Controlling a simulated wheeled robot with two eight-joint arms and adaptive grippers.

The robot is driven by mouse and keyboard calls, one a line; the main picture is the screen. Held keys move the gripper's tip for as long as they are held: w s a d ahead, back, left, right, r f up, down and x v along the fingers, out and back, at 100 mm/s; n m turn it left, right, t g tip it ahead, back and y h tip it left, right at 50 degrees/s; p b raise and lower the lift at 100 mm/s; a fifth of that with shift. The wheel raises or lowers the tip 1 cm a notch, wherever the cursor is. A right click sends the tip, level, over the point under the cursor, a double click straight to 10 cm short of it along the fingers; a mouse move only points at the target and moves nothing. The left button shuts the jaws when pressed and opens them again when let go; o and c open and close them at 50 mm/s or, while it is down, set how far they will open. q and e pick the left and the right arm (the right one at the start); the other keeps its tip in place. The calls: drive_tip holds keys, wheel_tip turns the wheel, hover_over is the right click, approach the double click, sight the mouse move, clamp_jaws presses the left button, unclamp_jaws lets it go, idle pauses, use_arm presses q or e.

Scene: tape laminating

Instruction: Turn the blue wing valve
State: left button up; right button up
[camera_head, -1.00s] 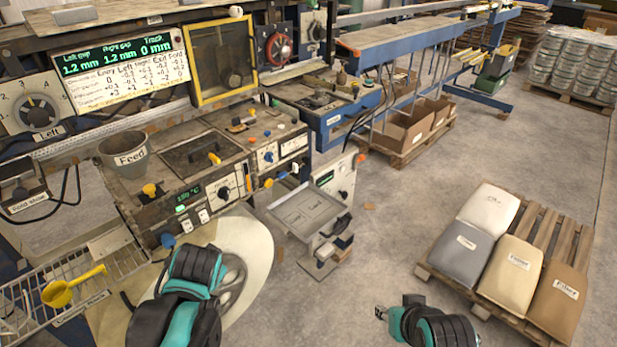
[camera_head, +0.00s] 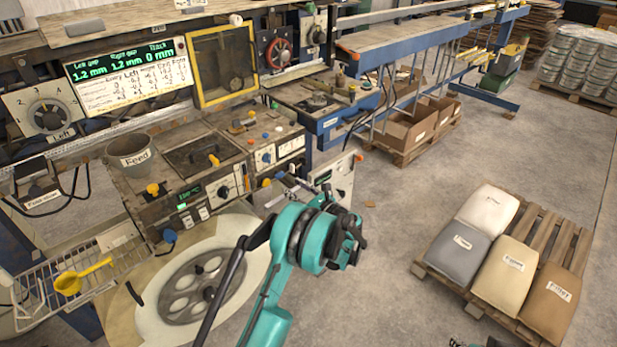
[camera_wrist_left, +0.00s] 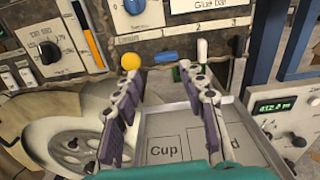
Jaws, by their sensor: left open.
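A small blue piece, which looks like the blue wing valve (camera_wrist_left: 166,57), sits on the machine's front panel in the left wrist view. It lies between a yellow ball knob (camera_wrist_left: 131,61) and a white lever (camera_wrist_left: 201,50). My left gripper (camera_wrist_left: 163,88) is open and empty, its two fingers pointing at the panel on either side of the blue piece, with no clear contact. In the head view, my left arm stands in front of the panel's right end and largely hides the gripper there. Only a sliver of my right arm shows at the bottom edge.
A tray marked Cup (camera_wrist_left: 165,130) lies just below the left fingers. A grey Feed bucket (camera_head: 131,155) stands on the machine.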

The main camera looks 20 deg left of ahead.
sight(281, 177)
use_arm(q)
drive_tip(key=shift+m, duration=0.3)
drive_tip(key=x, duration=0.2)
drive_tip(key=b+x, duration=0.1)
drive_tip(key=x, duration=0.1)
drive_tip(key=w+x, duration=0.1)
drive_tip(key=x, duration=0.1)
drive_tip(key=shift+d+f+b, duration=0.2)
drive_tip(key=shift+f+b, duration=0.1)
drive_tip(key=shift+w+a, duration=0.2)
drive_tip(key=shift+a, duration=0.35)
drive_tip(key=shift+r, duration=0.1)
drive_tip(key=c, duration=0.9)
